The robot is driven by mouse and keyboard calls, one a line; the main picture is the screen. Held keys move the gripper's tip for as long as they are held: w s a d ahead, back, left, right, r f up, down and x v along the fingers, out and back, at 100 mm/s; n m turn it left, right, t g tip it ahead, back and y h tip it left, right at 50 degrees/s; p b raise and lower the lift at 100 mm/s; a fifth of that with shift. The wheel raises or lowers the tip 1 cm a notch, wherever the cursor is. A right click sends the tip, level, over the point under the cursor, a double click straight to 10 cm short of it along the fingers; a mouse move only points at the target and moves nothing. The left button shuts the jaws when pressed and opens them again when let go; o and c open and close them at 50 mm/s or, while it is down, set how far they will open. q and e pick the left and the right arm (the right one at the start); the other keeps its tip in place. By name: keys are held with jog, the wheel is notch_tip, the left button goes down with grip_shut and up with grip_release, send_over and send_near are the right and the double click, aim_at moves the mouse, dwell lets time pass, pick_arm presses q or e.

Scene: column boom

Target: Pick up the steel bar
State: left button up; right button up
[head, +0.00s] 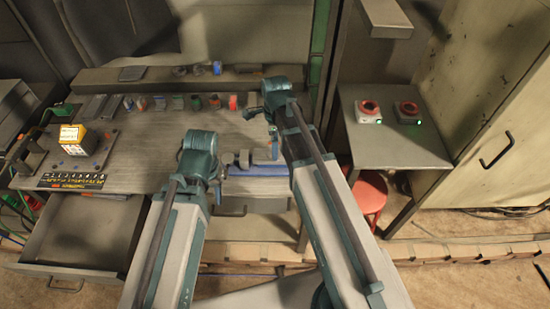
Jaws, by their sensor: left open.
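A short grey metal piece (244,158), which looks like the steel bar, shows between my two arms at the bench's front, just behind a blue strip (257,170). Its ends are partly hidden by my wrists, and I cannot tell what supports it. My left gripper (219,188) points down at the bench's front edge, left of the grey piece. It is open with nothing seen in it. My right gripper (273,148) hangs at the right end of the grey piece. Its fingers are too small to read, and I cannot tell whether it touches the piece.
The bench (150,150) carries a yellow-and-white box (75,141) at left and a row of small coloured parts (178,102) at back. A drawer (85,235) stands open at front left. A side table (405,148) with two red-topped switches and a red stool (370,192) stand right.

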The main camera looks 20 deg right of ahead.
notch_tip(320, 180, down, 5)
jog(key=b, duration=0.4)
jog(key=shift+f+b, duration=0.1)
jog(key=shift+b, duration=0.3)
jog(key=shift+c, duration=0.3)
grip_shut()
